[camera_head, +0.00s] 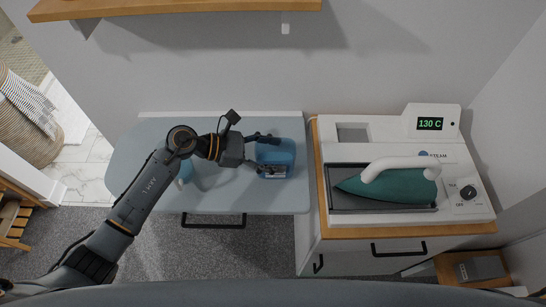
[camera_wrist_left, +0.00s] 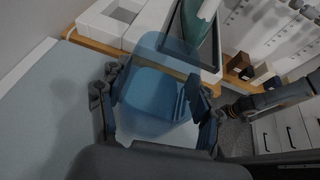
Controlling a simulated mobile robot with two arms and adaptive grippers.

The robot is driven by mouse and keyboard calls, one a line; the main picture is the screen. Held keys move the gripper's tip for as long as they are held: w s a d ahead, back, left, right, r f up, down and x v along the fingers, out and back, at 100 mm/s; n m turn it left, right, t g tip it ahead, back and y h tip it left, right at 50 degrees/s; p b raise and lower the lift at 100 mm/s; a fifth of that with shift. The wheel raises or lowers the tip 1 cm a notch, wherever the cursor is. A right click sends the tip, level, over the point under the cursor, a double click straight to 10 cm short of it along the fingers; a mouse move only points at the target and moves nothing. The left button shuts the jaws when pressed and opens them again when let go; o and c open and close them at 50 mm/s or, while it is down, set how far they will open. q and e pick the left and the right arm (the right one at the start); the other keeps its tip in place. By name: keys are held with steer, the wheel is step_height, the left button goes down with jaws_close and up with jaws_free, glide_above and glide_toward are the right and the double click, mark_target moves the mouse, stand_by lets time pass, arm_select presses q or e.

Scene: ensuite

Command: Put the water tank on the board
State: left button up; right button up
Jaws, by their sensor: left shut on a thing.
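The water tank (camera_head: 276,155) is a translucent blue box over the right part of the pale blue board (camera_head: 140,165) in the head view. My left gripper (camera_head: 268,154) reaches it from the left and is shut on it. In the left wrist view the tank (camera_wrist_left: 158,95) sits between the two fingers of my left gripper (camera_wrist_left: 160,112). I cannot tell whether the tank's underside touches the board. My right gripper is not seen in the head view. A dark arm shows at the right of the left wrist view, its jaws unclear.
Right of the board, a cabinet (camera_head: 345,258) bears a white steam station (camera_head: 470,160) with a green iron (camera_head: 395,187) and a square opening (camera_head: 353,133). A wooden shelf (camera_head: 180,8) hangs above.

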mark_target(275, 159)
arm_select(q)
steer(key=shift+d+f+p, duration=0.1)
steer(key=shift+f+p, duration=0.7)
steer(key=shift+f, duration=0.95)
steer(key=o, duration=1.4)
steer(key=shift+c, duration=0.2)
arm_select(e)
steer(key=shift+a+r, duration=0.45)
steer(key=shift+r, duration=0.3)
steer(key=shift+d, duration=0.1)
arm_select(q)
steer(key=shift+r, duration=0.15)
